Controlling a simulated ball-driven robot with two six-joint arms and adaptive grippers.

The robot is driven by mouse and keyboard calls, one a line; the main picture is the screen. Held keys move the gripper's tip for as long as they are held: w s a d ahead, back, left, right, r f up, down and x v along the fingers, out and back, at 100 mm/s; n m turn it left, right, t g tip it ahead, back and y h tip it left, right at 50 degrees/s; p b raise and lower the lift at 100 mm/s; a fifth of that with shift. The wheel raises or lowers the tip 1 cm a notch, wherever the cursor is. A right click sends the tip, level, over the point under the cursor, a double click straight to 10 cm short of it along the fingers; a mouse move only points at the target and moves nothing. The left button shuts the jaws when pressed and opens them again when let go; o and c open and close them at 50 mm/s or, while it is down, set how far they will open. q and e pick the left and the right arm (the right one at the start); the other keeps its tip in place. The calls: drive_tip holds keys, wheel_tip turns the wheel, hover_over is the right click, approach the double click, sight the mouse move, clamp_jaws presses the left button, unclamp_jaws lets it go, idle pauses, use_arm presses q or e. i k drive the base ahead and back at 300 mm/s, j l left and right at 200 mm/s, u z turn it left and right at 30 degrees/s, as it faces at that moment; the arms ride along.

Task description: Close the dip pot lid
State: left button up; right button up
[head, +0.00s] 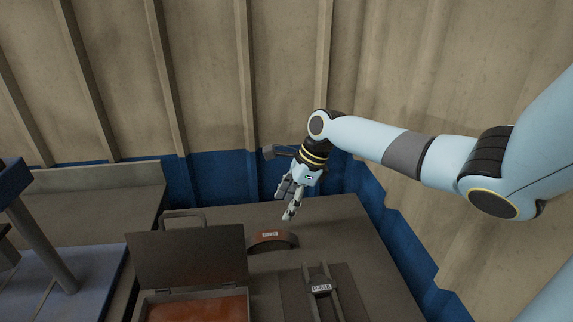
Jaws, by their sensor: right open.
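The dip pot (195,293) is at the bottom left of the head view, with reddish-brown contents and its lower part cut off by the frame edge. Its dark lid (188,258) stands open, raised at the back of the pot. A grey handle (183,213) shows at the lid's top edge. My right gripper (285,205) is open and empty, pointing down above the table, to the right of the lid and apart from it. My left gripper is not in view.
Another labelled part (321,288) sits in a dark fixture at the front. The grey table (335,220) is bare at the back right. A bench (95,205) stands at left; ribbed walls enclose the back and right.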

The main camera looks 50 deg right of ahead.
sight(205, 254)
drive_tip(key=k+j, duration=0.35)
drive_tip(key=j, duration=0.15)
drive_tip(key=k+j, duration=0.35)
drive_tip(key=j, duration=0.2)
drive_tip(key=k+j, duration=0.35)
drive_tip(key=j, duration=0.15)
